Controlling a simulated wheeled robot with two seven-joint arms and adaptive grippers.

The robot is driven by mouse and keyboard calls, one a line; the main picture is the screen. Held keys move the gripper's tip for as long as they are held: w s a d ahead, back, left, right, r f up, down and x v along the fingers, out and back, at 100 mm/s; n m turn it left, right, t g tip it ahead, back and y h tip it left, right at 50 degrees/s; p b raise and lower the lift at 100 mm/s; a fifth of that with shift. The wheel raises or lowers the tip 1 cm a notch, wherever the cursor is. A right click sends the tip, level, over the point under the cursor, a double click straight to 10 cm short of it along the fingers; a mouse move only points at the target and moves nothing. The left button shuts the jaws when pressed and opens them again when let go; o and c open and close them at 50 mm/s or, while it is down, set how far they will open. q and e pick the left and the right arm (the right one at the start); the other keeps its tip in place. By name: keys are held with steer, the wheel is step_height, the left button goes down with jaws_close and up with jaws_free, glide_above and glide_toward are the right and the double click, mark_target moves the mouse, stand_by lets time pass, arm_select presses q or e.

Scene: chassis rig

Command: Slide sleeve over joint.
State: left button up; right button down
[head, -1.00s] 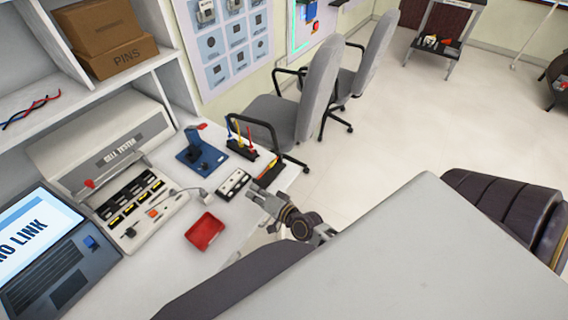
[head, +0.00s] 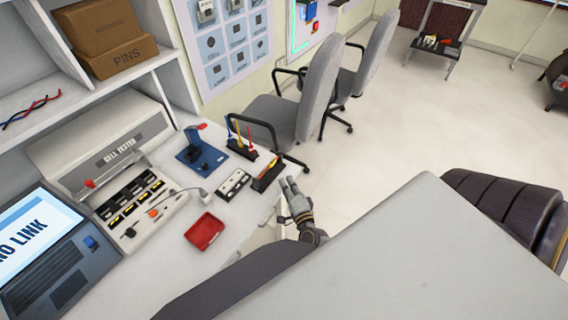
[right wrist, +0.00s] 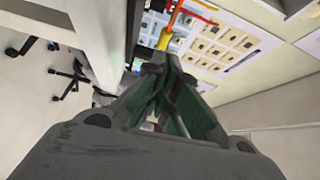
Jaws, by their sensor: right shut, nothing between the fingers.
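My right gripper (head: 287,184) is at the right edge of the white bench, beside a black holder (head: 267,174) with red and yellow tools. It is shut with nothing between its fingers. In the right wrist view my right gripper's fingers (right wrist: 163,62) come together, and a yellow and red tool or lead (right wrist: 165,38) shows beyond the tips, apart from them as far as I can tell. Twisted red and dark blue wires (head: 30,110) lie on the shelf at the left. I cannot make out a sleeve or a joint. My left gripper is not in view.
The cell tester (head: 105,150), a laptop (head: 45,250), a red tray (head: 205,231), a blue stand (head: 200,155) and a white block with dark holes (head: 232,184) crowd the bench. A grey chair (head: 315,90) stands beyond the bench end.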

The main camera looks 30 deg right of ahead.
mark_target(272, 163)
steer(key=shift+m+h, duration=0.6)
steer(key=shift+w+d+f, duration=0.2)
steer(key=shift+w+d, duration=1.2)
steer(key=shift+w, duration=0.3)
steer(key=shift+w+d, duration=0.2)
steer(key=shift+w, duration=0.5)
steer(key=shift+w+d+p, duration=0.2)
steer(key=shift+w+p, duration=0.1)
steer(key=shift+w, duration=0.35)
steer(key=shift+x, duration=1.2)
steer(key=shift+w, duration=0.2)
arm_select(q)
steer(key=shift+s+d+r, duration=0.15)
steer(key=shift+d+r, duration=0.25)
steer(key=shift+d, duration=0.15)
